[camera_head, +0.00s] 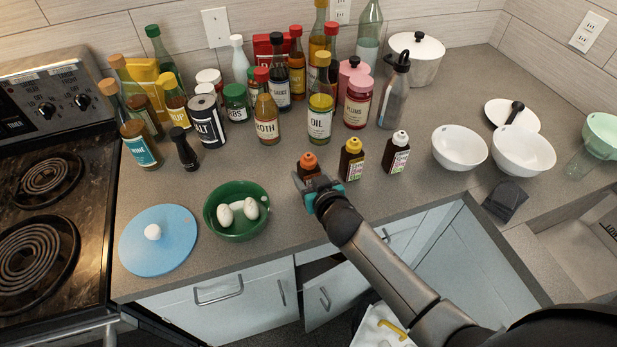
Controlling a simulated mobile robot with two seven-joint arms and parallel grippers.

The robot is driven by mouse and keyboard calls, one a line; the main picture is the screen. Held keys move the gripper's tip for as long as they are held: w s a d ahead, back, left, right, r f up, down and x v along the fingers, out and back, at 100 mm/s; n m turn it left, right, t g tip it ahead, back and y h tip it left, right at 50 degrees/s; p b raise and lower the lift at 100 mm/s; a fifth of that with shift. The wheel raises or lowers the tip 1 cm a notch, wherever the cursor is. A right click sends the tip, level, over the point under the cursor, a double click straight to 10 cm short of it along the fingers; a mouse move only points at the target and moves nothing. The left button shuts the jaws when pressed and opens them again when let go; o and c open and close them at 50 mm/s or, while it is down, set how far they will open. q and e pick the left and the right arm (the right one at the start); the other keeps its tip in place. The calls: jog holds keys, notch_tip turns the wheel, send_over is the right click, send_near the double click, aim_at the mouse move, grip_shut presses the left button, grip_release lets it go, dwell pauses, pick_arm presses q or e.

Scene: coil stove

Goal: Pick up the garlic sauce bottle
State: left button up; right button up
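Three small dark sauce bottles stand upright near the counter's front edge: one with an orange cap (308,161), one with a yellow cap (351,160), one with a white cap (396,153). Their labels are too small to read, so I cannot tell which is the garlic sauce. My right gripper (308,180) is at the orange-capped bottle, with a dark finger at its left side. The gripper hides that bottle's lower front. I cannot tell whether the fingers are open or pressed on it. My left gripper is not in view.
A green bowl (213,202) with two eggs and a blue lid (165,262) lie to the left. Several taller bottles and jars stand behind, including the oil bottle (319,122). White bowls (460,147) are at right. A coil stove (42,180) is at far left.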

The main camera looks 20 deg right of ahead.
grip_shut()
jog(key=shift+r, duration=0.1)
dwell(0.3)
